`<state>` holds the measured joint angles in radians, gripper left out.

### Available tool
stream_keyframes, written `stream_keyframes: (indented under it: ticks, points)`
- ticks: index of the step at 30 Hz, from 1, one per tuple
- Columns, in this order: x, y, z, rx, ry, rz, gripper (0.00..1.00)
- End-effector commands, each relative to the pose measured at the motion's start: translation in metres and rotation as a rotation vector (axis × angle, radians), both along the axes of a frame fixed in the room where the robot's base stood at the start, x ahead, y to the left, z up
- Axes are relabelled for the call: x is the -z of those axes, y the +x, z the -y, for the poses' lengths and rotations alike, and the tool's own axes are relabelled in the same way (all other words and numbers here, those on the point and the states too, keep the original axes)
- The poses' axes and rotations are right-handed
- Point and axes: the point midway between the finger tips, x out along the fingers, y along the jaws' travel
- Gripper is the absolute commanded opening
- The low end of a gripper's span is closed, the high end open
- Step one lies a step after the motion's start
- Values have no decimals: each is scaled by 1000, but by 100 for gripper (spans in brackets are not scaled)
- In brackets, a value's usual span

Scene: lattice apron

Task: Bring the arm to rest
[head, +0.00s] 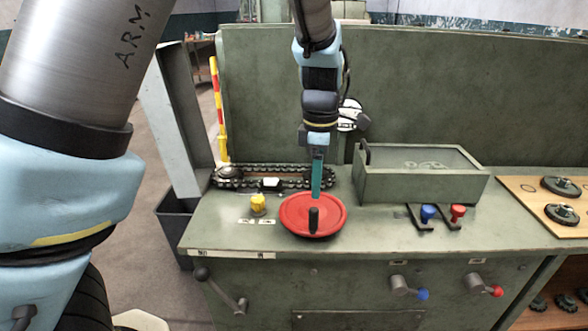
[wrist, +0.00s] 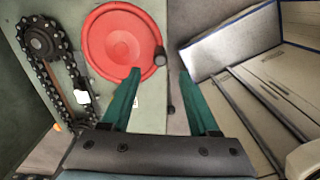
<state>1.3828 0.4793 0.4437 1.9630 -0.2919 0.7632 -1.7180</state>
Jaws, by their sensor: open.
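My arm hangs down from the top of the head view. My gripper (head: 317,190) points down over the counter, just behind the red round plate with a black upright handle (head: 300,222). In the wrist view my gripper (wrist: 165,85) shows two green fingers spread apart with nothing between them. The red plate (wrist: 105,40) lies ahead of the left finger, whose tip overlaps its edge in the picture. I cannot tell whether they touch.
A chain on sprockets (head: 285,170) lies behind the plate, and a yellow knob (head: 258,203) stands left of it. A green open box (head: 420,186) is to the right. Blue (head: 428,212) and red (head: 457,211) knobs stand before it. A wooden board (head: 520,200) holds gears.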

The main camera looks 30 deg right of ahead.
Motion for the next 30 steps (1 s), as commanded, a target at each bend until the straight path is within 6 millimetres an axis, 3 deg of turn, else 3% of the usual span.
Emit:
stream_keyframes:
  ticks: [7, 11, 15, 21, 30]
  points:
    - [0, 5, -6, 6, -2, -1, 61]
    - [-2, 26, -36, 64, -11, -4, 61]
    - [-5, 57, -93, 192, -28, 0, 61]
    - [-9, 82, -180, 413, -44, 29, 61]
    - [-14, 80, -301, 759, -18, 98, 61]
